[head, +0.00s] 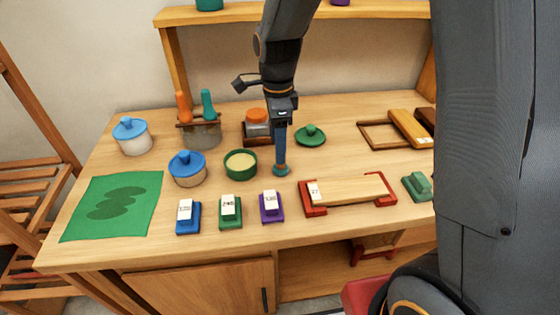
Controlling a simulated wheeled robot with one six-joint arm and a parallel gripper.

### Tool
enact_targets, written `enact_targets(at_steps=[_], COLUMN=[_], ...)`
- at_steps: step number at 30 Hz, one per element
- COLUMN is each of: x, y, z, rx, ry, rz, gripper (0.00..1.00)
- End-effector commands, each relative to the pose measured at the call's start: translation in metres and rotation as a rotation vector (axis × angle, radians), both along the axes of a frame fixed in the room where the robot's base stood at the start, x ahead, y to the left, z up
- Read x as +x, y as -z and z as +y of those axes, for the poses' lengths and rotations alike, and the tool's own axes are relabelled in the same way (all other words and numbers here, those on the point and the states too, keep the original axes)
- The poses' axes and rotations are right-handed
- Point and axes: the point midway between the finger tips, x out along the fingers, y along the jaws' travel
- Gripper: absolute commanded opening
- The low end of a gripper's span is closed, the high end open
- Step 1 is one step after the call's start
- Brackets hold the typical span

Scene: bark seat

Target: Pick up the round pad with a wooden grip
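A small round teal pad (281,171) sits on the workbench near its middle, with a bit of brown grip showing at its top. My gripper (280,158) reaches straight down over it, and its fingertips are at the grip. The fingers hide most of the grip. From this view I cannot tell whether the fingers are closed on the grip or only beside it. The pad appears to rest on the bench top.
A green pot (240,172) and a green lid (310,137) flank my gripper. Numbered blocks (231,212) and a red-ended wooden tray (350,190) lie in front. A green mat (85,190) is left.

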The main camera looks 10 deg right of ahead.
Motion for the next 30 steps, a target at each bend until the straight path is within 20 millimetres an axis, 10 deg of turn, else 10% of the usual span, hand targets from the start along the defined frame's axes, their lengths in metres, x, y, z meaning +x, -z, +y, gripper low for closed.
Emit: enact_targets(at_steps=[27, 30], x=[0.001, 0.001], y=[0.064, 0.064], z=[-0.007, -0.007], rx=[0.000, 0.000], ry=[-0.003, -0.003], rz=[-0.001, -0.001], gripper=[0.59, 0.43])
